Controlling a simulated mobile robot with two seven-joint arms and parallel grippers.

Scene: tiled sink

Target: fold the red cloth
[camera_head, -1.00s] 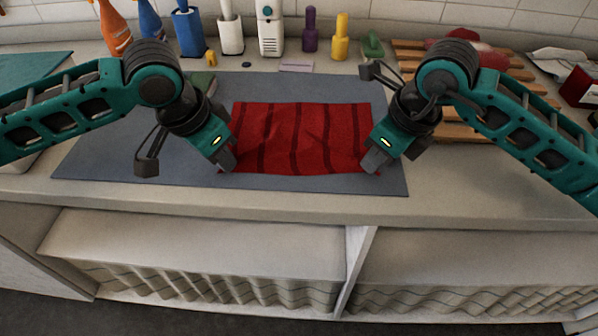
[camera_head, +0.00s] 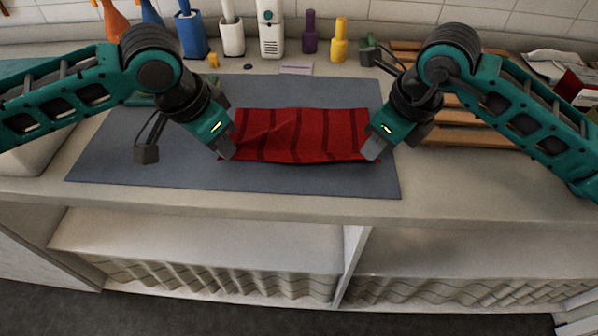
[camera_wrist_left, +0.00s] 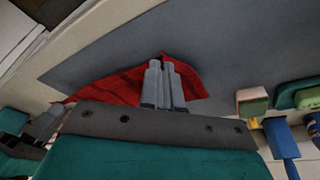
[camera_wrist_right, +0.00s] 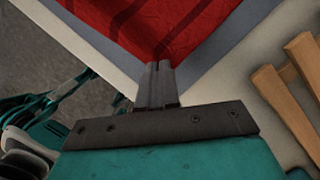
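The red cloth (camera_head: 300,137) with dark stripes lies on the grey mat (camera_head: 130,165), its near edge lifted a little off the mat between my grippers. My left gripper (camera_head: 226,152) is at the cloth's near left corner; in the left wrist view its fingers (camera_wrist_left: 162,70) are together with cloth around them. My right gripper (camera_head: 374,153) is at the near right corner; in the right wrist view its fingers (camera_wrist_right: 158,68) are closed at the cloth's corner (camera_wrist_right: 160,50). The cloth between the fingertips is largely hidden.
A wooden rack (camera_head: 460,137) stands right of the mat, partly behind my right arm. Bottles, including a yellow one (camera_head: 340,42) and a purple one (camera_head: 310,35), line the back wall. The counter's front edge (camera_head: 300,212) is close to the mat. The mat's near strip is clear.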

